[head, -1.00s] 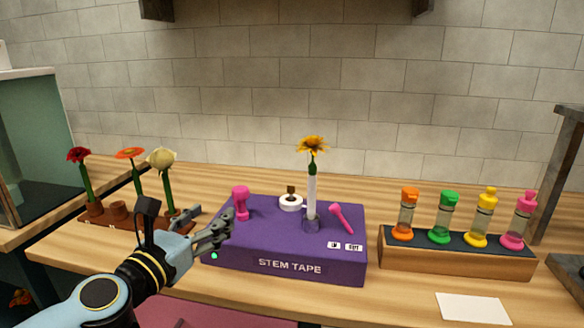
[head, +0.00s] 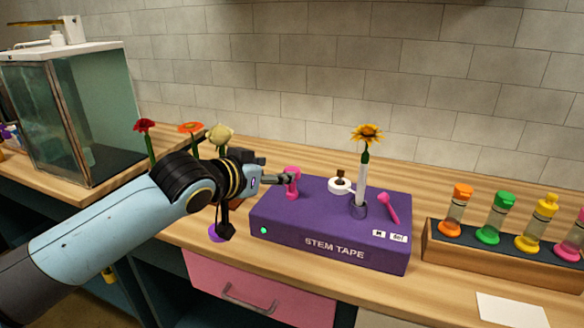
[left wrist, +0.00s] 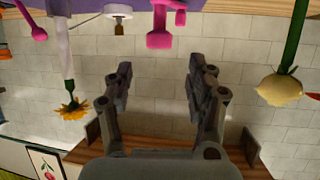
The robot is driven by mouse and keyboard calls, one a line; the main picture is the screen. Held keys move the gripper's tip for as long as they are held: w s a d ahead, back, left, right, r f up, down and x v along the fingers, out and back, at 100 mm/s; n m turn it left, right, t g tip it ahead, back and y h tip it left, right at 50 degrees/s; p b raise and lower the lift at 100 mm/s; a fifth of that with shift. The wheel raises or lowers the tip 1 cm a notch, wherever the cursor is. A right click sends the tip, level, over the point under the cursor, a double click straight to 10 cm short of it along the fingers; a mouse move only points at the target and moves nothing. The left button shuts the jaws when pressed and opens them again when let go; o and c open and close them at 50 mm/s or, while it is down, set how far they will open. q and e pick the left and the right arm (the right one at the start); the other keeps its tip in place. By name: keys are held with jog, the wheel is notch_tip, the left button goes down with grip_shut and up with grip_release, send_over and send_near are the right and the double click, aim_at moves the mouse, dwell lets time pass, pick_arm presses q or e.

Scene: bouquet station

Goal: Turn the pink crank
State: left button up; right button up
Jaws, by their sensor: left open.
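The pink crank (head: 292,188) stands at the left end of the purple stem tape box (head: 330,247). A second pink part, a slanted lever (head: 390,207), is on the box's right side. My left gripper (head: 277,180) is just left of the crank, pointing at it. In the left wrist view, which looks upside down, the left gripper (left wrist: 159,72) has its fingers spread with nothing between them. The crank (left wrist: 160,28) shows there beyond the fingertips, apart from them. I cannot tell the exact gap. My right gripper is in neither view.
A yellow flower (head: 366,134) stands in a holder on the box, beside a white tape roll (head: 340,187). Several flowers (head: 190,128) stand behind my left arm. A wooden rack (head: 470,257) of coloured bottles is at the right. A glass tank (head: 80,115) is at the left.

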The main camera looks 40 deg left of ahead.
aim_at(292, 169)
pick_arm(q)
jog(key=x, duration=0.8)
jog(key=shift+w+f, duration=0.2)
jog(key=shift+w, duration=0.1)
grip_shut()
